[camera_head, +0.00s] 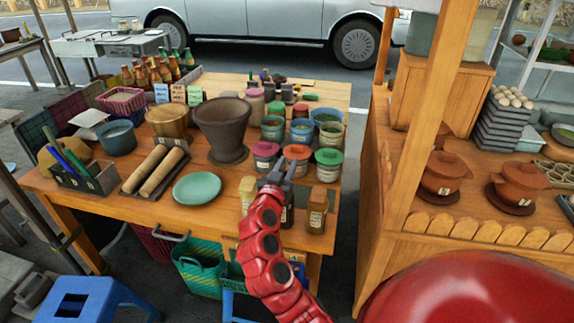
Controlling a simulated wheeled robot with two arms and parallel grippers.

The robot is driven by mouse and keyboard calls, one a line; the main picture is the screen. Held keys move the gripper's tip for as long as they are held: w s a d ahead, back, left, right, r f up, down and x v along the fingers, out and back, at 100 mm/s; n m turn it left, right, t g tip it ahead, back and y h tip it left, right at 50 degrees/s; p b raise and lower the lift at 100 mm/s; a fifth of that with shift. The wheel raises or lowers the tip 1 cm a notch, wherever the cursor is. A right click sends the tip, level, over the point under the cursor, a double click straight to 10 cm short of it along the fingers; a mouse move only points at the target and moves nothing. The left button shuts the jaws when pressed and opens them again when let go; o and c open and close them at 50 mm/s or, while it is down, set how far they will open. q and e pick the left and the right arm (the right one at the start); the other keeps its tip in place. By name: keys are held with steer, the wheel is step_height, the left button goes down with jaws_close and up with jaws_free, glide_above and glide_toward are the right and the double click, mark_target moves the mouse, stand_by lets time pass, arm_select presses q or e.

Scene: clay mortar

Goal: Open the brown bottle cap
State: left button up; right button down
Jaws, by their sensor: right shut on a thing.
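Three small bottles stand at the front right corner of the wooden table (150,208). One has a pale yellow top (248,186). The middle one is a dark brown bottle (288,215), partly behind my red right arm. The third is a brown bottle with a brown cap (318,194), standing upright and apart from my gripper. My right gripper (279,172) is over the top of the dark brown bottle and shut on it. The grip point and that bottle's cap are hidden by the gripper. My left gripper is not in view.
Lidded jars (297,157) stand just behind the bottles. A large clay mortar (222,125), a green plate (197,188) and two rolling pins (155,172) are to the left. A wooden stall post (424,120) rises to the right, beyond a gap. Baskets hang below the table.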

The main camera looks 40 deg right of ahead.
steer(key=shift+d, duration=0.1)
steer(key=shift+w+d+f+g+y+p, duration=0.25)
steer(key=shift+d+g+y+p, duration=0.15)
steer(key=shift+g+y, duration=0.35)
steer(key=shift+w+d+f+g+y+p, duration=0.35)
steer(key=shift+g+y, duration=0.25)
steer(key=shift+y, duration=0.4)
steer(key=shift+w+d+f+g+y+p, duration=0.2)
steer(key=shift+g+y+p, duration=0.25)
steer(key=shift+g+y, duration=0.3)
steer(key=shift+d, duration=0.1)
steer(key=c, duration=0.6)
jaws_free()
steer(key=shift+c, duration=0.2)
steer(key=shift+r, duration=0.1)
